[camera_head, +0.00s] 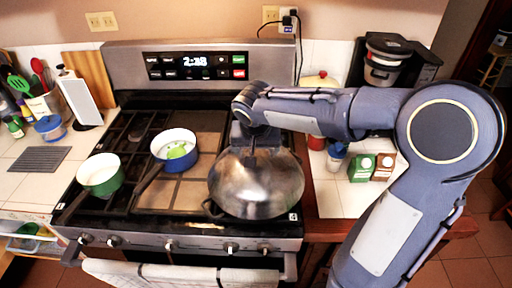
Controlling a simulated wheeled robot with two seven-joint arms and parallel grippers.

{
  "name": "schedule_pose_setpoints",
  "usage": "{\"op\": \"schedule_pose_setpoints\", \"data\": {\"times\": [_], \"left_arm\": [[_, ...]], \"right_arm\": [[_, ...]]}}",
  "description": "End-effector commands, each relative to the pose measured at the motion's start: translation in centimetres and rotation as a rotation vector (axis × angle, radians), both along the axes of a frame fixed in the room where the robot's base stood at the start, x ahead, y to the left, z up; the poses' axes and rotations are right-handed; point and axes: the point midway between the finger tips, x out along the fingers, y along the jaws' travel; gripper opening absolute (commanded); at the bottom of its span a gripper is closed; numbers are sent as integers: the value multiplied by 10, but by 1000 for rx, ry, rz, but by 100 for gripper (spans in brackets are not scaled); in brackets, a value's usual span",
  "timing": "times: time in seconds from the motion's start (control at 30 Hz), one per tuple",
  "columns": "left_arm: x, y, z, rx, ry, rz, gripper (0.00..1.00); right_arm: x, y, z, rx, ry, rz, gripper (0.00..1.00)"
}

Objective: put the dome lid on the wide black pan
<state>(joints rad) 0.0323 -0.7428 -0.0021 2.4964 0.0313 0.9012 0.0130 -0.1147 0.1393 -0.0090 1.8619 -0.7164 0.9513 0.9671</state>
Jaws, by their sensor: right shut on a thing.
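The dome lid (256,187) is a shiny metal dome at the right side of the stove. My right gripper (252,140) comes down over its top and is shut on the lid's knob, which it mostly hides. The wide black pan lies under the lid; only its dark handle (211,209) shows at the lower left of the dome. The lid hides the pan's rim, so I cannot tell whether the lid touches it all around. My left gripper is not in view.
A blue pot (174,149) with something green inside and a green pot (100,175) stand on the stove to the left. Small cartons (362,168) and a coffee maker (384,66) stand on the right counter. A towel (180,274) hangs in front.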

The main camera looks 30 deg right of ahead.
Motion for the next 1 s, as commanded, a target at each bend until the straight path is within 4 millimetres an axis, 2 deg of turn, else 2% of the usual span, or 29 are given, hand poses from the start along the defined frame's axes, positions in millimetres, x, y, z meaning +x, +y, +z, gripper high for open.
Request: {"op": "schedule_pose_setpoints", "data": {"times": [0.1, 0.13, 0.23, 0.47, 0.57, 0.63, 1.0], "left_arm": [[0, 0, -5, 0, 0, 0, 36], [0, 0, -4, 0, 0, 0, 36], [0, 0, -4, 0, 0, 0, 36], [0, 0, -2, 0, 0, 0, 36], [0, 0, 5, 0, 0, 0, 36], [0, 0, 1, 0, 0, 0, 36], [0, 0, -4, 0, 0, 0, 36]], "right_arm": [[1, 0, -4, 0, -4, 1, 22], [0, 0, -4, 0, 0, 0, 88], [0, 0, -3, 0, 0, 0, 100], [0, 0, -2, 0, 0, 0, 100], [0, 0, 5, 0, 0, 0, 100], [-2, 2, 10, 1, -5, 0, 100], [-28, 18, 83, 2, -6, 2, 100]]}}
